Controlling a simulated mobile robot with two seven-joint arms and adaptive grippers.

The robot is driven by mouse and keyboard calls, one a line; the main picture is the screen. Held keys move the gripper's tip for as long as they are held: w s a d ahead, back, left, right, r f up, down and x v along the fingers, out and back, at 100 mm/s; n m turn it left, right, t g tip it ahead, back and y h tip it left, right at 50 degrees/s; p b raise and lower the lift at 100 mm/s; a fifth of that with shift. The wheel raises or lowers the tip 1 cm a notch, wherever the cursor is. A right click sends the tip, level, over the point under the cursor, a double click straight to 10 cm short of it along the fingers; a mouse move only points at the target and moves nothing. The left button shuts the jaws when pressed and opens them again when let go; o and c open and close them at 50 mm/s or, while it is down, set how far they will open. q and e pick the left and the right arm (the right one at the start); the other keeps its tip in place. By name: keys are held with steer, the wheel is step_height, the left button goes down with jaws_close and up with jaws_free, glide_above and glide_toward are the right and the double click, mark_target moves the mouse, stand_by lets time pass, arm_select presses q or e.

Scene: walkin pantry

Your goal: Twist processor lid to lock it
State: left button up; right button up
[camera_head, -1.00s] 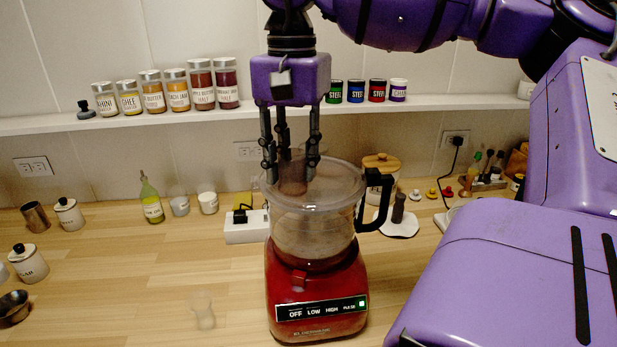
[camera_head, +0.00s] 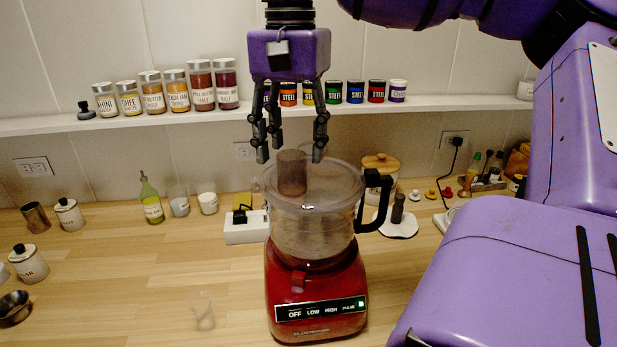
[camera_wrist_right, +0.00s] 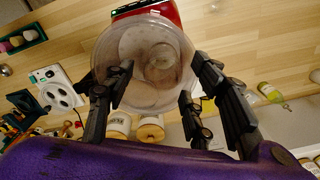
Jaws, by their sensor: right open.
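The red food processor (camera_head: 315,290) stands upright on the wooden counter. Its clear bowl has a black handle (camera_head: 375,200) on the right side. The translucent lid (camera_head: 325,183) sits on top of the bowl, with a brownish feed tube (camera_head: 291,172) rising from it. The lid also shows in the right wrist view (camera_wrist_right: 130,50). I cannot tell whether it is locked. My right gripper (camera_head: 292,155) is above the feed tube, pointing down, fingers spread and holding nothing. In the wrist view its fingers (camera_wrist_right: 160,95) are apart near the lid. My left gripper is not in view.
A shelf (camera_head: 150,120) with several jars runs along the wall behind. A white power strip (camera_head: 245,228) and a lidded canister (camera_head: 381,168) stand behind the processor. A small clear cup (camera_head: 203,310) is at front left. The left-middle counter is mostly clear.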

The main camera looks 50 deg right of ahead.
steer(key=shift+r, duration=2.1)
